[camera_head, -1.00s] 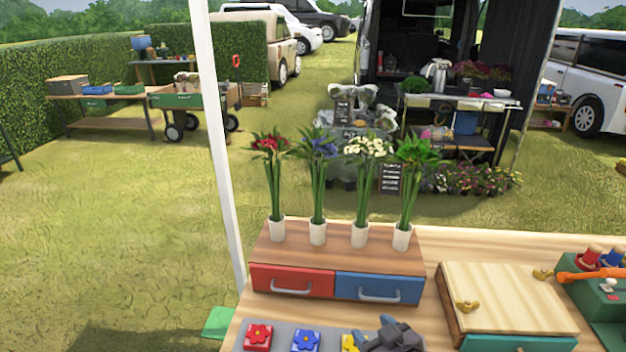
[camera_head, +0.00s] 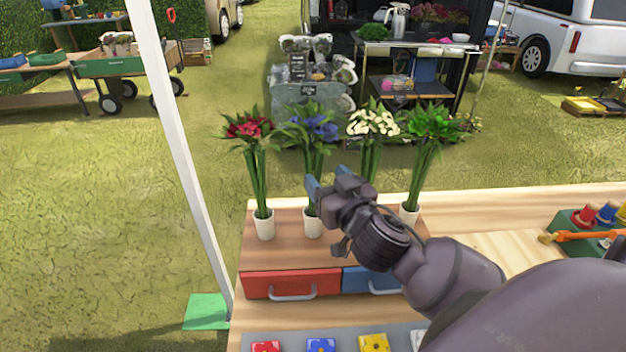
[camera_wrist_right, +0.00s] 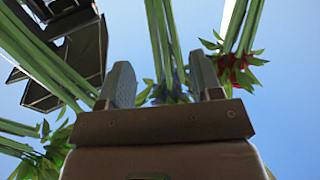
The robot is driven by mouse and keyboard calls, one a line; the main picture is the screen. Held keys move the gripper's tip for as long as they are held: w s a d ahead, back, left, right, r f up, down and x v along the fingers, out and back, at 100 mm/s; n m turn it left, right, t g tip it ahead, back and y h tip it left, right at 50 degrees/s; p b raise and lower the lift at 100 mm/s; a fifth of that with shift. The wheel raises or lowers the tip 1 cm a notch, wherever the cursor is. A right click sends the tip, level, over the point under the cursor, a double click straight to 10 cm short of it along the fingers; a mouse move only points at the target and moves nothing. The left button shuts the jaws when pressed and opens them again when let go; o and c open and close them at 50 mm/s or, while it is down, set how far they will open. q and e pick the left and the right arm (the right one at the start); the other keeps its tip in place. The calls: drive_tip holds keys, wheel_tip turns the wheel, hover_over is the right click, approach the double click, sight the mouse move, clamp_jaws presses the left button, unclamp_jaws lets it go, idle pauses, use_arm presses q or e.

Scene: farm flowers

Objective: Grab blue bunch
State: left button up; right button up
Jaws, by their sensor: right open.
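The blue bunch (camera_head: 315,128) stands upright in a white vase (camera_head: 313,224), second from the left in a row on a wooden drawer box (camera_head: 290,256). My right gripper (camera_head: 318,190) is open at its stems, just above the vase. In the right wrist view, the blue bunch's stems (camera_wrist_right: 166,35) show between the two spread fingers (camera_wrist_right: 163,85), with its blue flowers low behind them. Whether the fingers touch the stems cannot be told. My left gripper is not in view.
The red bunch (camera_head: 250,128) stands close on the left; the white bunch (camera_head: 373,124) and green bunch (camera_head: 432,124) stand on the right. My right arm hides the white bunch's vase. Flower tiles (camera_head: 320,345) lie in front of the box. A white pole (camera_head: 180,140) rises at left.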

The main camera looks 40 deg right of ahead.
sight(310, 166)
drive_tip(key=shift+w+d+f+p, duration=0.1)
drive_tip(key=shift+w+f+p, duration=0.1)
drive_tip(key=shift+w, duration=1.45)
drive_tip(key=shift+w+d+f+p, duration=0.1)
drive_tip(key=shift+w+f+p, duration=0.05)
drive_tip(key=shift+w, duration=1.45)
drive_tip(key=shift+c, duration=0.4)
drive_tip(key=c, duration=1)
